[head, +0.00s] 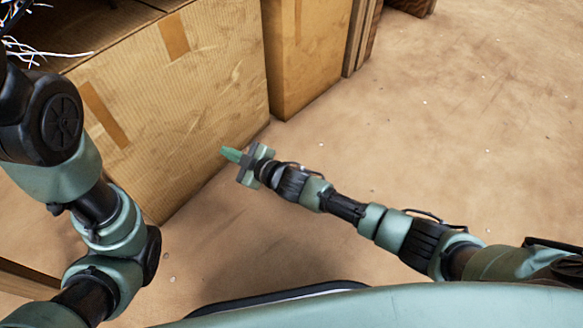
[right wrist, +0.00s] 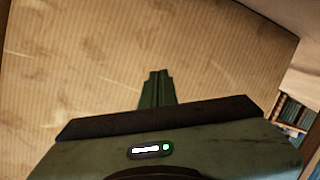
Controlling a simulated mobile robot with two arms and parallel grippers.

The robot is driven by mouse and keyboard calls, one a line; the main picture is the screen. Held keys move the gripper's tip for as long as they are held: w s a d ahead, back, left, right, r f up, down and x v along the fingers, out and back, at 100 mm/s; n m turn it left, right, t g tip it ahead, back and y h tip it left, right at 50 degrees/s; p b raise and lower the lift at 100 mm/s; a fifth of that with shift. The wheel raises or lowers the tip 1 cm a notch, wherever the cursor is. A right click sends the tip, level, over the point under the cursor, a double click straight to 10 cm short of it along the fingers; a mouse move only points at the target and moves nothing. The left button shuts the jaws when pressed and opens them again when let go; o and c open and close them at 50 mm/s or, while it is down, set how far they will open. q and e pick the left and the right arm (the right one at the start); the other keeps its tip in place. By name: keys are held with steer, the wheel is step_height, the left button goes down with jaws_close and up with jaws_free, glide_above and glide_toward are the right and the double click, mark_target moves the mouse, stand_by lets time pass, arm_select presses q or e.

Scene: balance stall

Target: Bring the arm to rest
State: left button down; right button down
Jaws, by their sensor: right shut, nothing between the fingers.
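My right arm (head: 345,207) reaches in from the lower right of the head view, stretched toward the cardboard boxes. My right gripper (head: 230,154) is at its end, shut and empty, with its green fingers pointing left at the face of the large box. In the right wrist view the shut fingers (right wrist: 157,88) show against the cardboard. I cannot tell how small the gap to the box is. My left arm (head: 105,215) fills the left side of the head view, bent; its gripper is not in view.
A large cardboard box (head: 185,110) stands at the left, with a second box (head: 308,50) behind it. White wires (head: 30,48) lie at the top left. A shelf with books (right wrist: 292,112) shows in the right wrist view. The brown floor (head: 450,130) at the right is clear.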

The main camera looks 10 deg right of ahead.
steer(key=shift+s+d, duration=0.25)
stand_by(0.3)
